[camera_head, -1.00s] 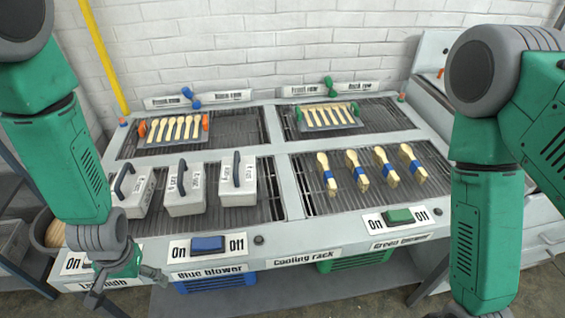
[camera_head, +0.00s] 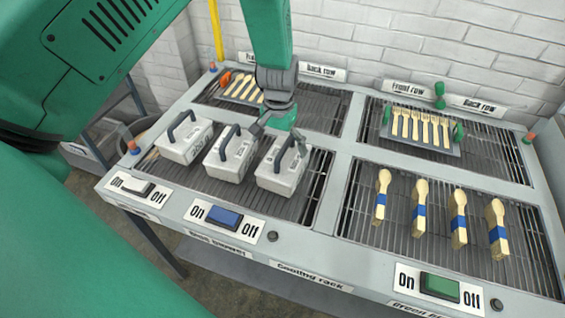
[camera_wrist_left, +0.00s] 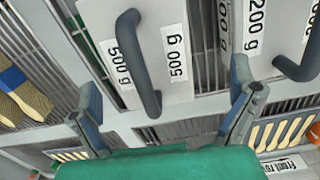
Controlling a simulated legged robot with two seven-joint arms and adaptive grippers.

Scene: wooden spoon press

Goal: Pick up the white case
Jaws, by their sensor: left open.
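Three white cases with dark arched handles stand in a row on the front left grate: the left case (camera_head: 186,146), the middle case (camera_head: 229,160) and the right case (camera_head: 280,178). My left gripper (camera_head: 279,138) is open above and just behind the right case, its fingers pointing down. In the left wrist view the open gripper (camera_wrist_left: 164,78) has a finger on either side of the case labelled 500 g (camera_wrist_left: 180,45). Its handle (camera_wrist_left: 138,60) runs between the fingers, not gripped. A 200 g case (camera_wrist_left: 270,30) stands beside it. My right gripper is out of view.
Trays of spoons (camera_head: 420,130) lie on the back grates. A blue button (camera_head: 225,217) and a green button (camera_head: 440,288) sit on the front edge. A brick wall (camera_head: 350,40) is behind.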

